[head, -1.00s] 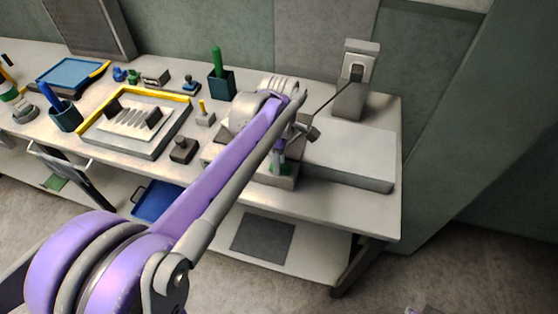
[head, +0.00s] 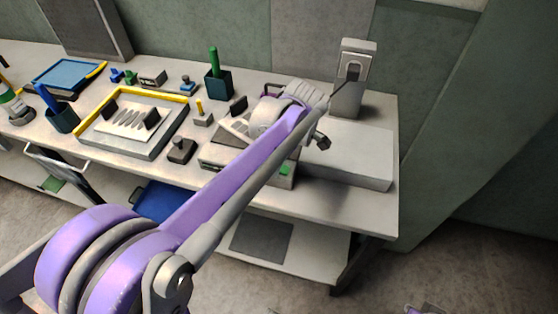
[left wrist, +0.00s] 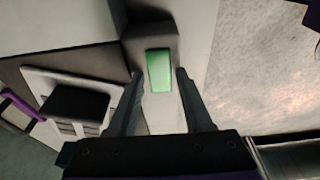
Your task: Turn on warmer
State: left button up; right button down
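The warmer (head: 212,158) is a low grey box at the front of the bench, partly hidden behind my left arm. Its green switch (head: 286,170) is on the right part of the box and shows in the head view. In the left wrist view the green switch (left wrist: 159,70) is a bright rectangle on a grey block, seen between the fingertips. My left gripper (left wrist: 159,74) is open and empty, with one finger to each side of the switch. I cannot tell how far it is above the switch. My right gripper is not in view.
A dark block (left wrist: 75,102) on a pale plate lies left of the switch in the wrist view. A grey slab (head: 350,155) and an upright grey post (head: 353,80) stand to the right. A yellow-edged tray (head: 140,150) and a green-handled cup (head: 219,84) are farther left.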

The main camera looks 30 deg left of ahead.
aim_at(287, 170)
pick_arm(q)
jog(key=shift+r, duration=0.1)
jog(key=p+v, duration=0.1)
jog(key=v, duration=0.9)
jog(key=shift+r, duration=0.3)
jog(key=shift+d, duration=0.1)
